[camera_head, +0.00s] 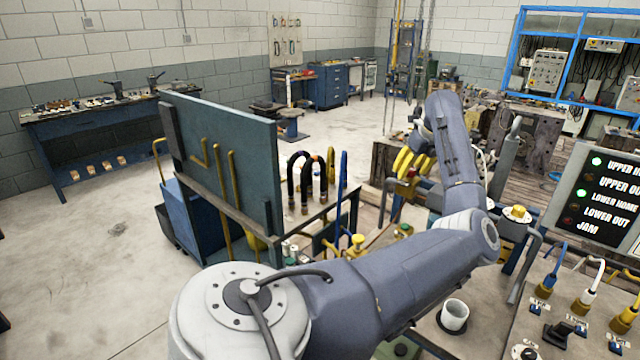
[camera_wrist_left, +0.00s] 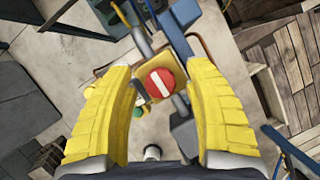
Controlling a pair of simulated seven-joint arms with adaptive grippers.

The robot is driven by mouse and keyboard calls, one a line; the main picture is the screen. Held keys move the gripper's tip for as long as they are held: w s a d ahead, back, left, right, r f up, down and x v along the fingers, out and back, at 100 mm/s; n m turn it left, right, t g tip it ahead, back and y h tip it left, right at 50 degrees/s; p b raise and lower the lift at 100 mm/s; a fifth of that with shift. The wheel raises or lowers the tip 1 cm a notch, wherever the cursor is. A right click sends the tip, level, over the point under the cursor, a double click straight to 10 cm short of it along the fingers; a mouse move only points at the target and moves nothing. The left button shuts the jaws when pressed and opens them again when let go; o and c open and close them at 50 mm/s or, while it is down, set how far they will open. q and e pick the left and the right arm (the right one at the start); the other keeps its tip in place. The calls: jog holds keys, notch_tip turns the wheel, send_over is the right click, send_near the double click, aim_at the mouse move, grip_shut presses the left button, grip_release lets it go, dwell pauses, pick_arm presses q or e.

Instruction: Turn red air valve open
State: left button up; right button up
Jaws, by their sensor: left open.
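The red air valve (camera_wrist_left: 160,84) shows in the left wrist view as a round red knob with a white diagonal bar, on a yellow body (camera_wrist_left: 145,96). The bar runs from upper left to lower right. My left gripper (camera_wrist_left: 158,72) is open, with one yellow finger on each side of the knob in the picture. I cannot tell whether either finger touches it. In the head view my left gripper (camera_head: 410,163) is at the far end of my arm, and I cannot make out the red knob there. My right gripper is not in view.
A panel with indicator labels (camera_head: 605,200) stands at the right, above a bench with hose fittings (camera_head: 580,300). A white cup (camera_head: 453,315) stands near my arm. A cart with a tall green board (camera_head: 225,165) is at the left. Open floor (camera_head: 90,240) lies further left.

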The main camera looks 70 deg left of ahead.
pick_arm(q)
jog(key=m+t, duration=0.1)
jog(key=m, duration=0.2)
jog(key=s+v, duration=0.1)
jog(key=v, duration=1.6)
jog(key=s+a+f+n+g+y, duration=0.15)
jog(key=s+f+n+g, duration=0.45)
jog(key=s+f, duration=0.65)
jog(key=s+f+n+g, duration=0.4)
jog(key=s+g, duration=0.1)
jog(key=s, duration=0.3)
jog(key=s+f+n+g, duration=0.4)
jog(key=s+g, duration=0.1)
jog(key=s, duration=0.4)
jog(key=shift+s+f, duration=0.2)
jog(key=shift+s, duration=0.05)
jog(key=shift+d+y, duration=0.1)
jog(key=shift+y, duration=0.15)
